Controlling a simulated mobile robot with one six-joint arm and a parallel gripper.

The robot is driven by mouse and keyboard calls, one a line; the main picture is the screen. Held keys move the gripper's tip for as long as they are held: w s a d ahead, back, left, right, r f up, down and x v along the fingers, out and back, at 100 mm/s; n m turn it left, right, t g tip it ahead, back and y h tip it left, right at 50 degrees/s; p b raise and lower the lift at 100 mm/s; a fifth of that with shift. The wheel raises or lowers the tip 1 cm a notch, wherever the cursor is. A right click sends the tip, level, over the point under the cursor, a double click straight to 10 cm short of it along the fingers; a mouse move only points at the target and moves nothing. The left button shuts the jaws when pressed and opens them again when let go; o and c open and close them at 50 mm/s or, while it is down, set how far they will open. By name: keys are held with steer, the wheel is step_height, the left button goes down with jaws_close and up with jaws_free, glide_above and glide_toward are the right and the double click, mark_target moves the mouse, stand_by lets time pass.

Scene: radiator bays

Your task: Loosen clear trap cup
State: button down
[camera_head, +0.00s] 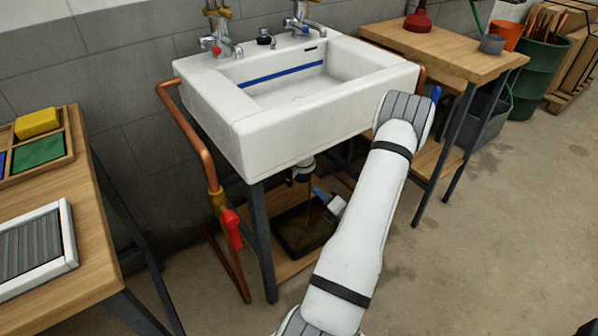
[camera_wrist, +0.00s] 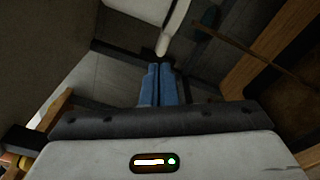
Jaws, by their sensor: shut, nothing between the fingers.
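My gripper (camera_head: 318,192) is under the white sink (camera_head: 215,107), its blue fingers pointing up and left toward the drain trap (camera_head: 301,169). In the wrist view my gripper (camera_wrist: 159,68) has both blue fingers together with nothing between them. A dark, cup-like piece (camera_wrist: 207,22), apparently the trap cup, is ahead and to the right of the fingertips, apart from them. A thin brownish stream runs from it. A white rounded piece (camera_wrist: 170,25) is just ahead of the tips; whether they touch is unclear. In the head view the cup is small and dark.
A dark tray (camera_head: 290,247) with brownish liquid sits on the wooden shelf under the trap. A copper pipe with a red valve handle (camera_head: 232,228) runs at the sink's left. Dark legs stand beside. A bench (camera_head: 460,50) is right, another table (camera_head: 100,262) left.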

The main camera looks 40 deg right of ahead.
steer(key=s+m+y+p, duration=0.3)
steer(key=s, duration=0.3)
steer(key=b, duration=0.4)
glide_toward(291, 180)
steer(key=w, duration=0.6)
steer(key=shift+w+a+f+m, duration=0.2)
steer(key=shift+w+a+m, duration=0.1)
steer(key=shift+w, duration=0.1)
steer(key=shift+w+a+r+p, duration=0.15)
steer(key=shift+w+a+p, duration=0.15)
steer(key=shift+p, duration=0.35)
steer(key=shift+w+a+p, duration=0.6)
steer(key=shift+w+p, duration=0.05)
steer(key=shift+w, duration=0.25)
